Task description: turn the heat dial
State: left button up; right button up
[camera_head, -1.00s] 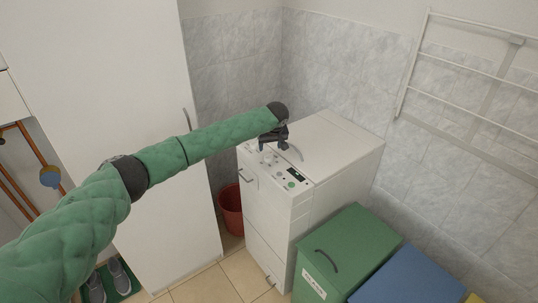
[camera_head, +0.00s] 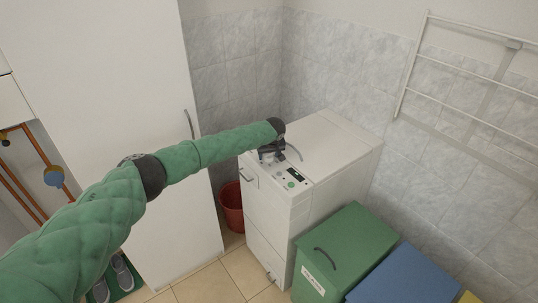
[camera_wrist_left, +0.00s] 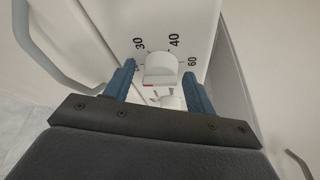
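The heat dial (camera_wrist_left: 160,66) is a white knob with a flat grip and a small red mark, on a white panel printed 30, 40 and 60. It belongs to the white washing machine (camera_head: 330,155). My left gripper (camera_head: 265,158) is over the machine's control panel. In the left wrist view my left gripper (camera_wrist_left: 160,80) is open, with one blue-grey finger on each side of the dial and gaps to it. In the head view the gripper covers the dial. My right gripper is in no view.
A curved handle (camera_wrist_left: 50,60) runs at the upper left there. A green bin (camera_head: 350,240) and a blue bin (camera_head: 410,275) stand at the front right. A tall white cabinet (camera_head: 150,60) stands left.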

pick_arm(q)
jog(key=c, duration=0.8)
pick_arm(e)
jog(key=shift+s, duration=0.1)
